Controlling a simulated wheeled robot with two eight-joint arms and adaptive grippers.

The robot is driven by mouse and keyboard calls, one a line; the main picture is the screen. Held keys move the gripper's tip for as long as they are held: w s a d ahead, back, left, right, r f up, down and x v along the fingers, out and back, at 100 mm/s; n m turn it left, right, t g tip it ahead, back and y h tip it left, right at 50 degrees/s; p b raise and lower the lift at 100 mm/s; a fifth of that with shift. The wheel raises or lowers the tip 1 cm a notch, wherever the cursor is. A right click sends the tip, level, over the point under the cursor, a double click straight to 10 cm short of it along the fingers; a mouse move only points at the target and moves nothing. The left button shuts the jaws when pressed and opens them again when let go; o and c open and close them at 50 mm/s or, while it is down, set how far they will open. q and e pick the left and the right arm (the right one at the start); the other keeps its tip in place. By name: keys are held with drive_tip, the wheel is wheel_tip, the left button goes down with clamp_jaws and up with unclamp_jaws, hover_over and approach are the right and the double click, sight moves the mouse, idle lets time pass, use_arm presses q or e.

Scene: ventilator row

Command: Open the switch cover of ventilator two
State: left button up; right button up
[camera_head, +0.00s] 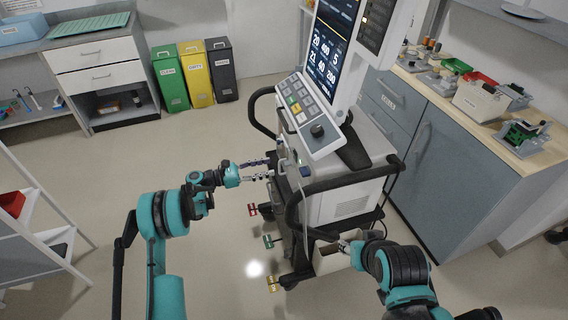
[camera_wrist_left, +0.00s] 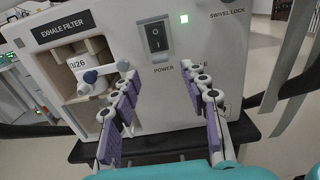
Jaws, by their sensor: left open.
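One ventilator (camera_head: 345,200) stands on a wheeled cart, with a lit monitor and key panel above its body. Its side panel (camera_wrist_left: 225,45) fills the left wrist view. A black rocker power switch (camera_wrist_left: 156,38) sits there in a light frame above the word POWER; I cannot clearly tell a separate cover from the frame. My left gripper (camera_head: 267,169) is open and empty, close to this side. In the left wrist view its fingers (camera_wrist_left: 165,88) are spread below the switch, apart from it. My right gripper (camera_head: 346,246) is low by the cart, its fingers partly hidden.
An exhale filter recess (camera_wrist_left: 88,65) with a blue-capped part lies left of the switch. A green light (camera_wrist_left: 184,19) glows right of it. Black handrails (camera_head: 310,190) surround the ventilator. A counter with cabinets (camera_head: 430,130) stands right.

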sight(290, 157)
use_arm(q)
drive_tip(key=b+x, duration=0.1)
drive_tip(key=x, duration=0.5)
drive_tip(key=shift+b, duration=0.3)
clamp_jaws()
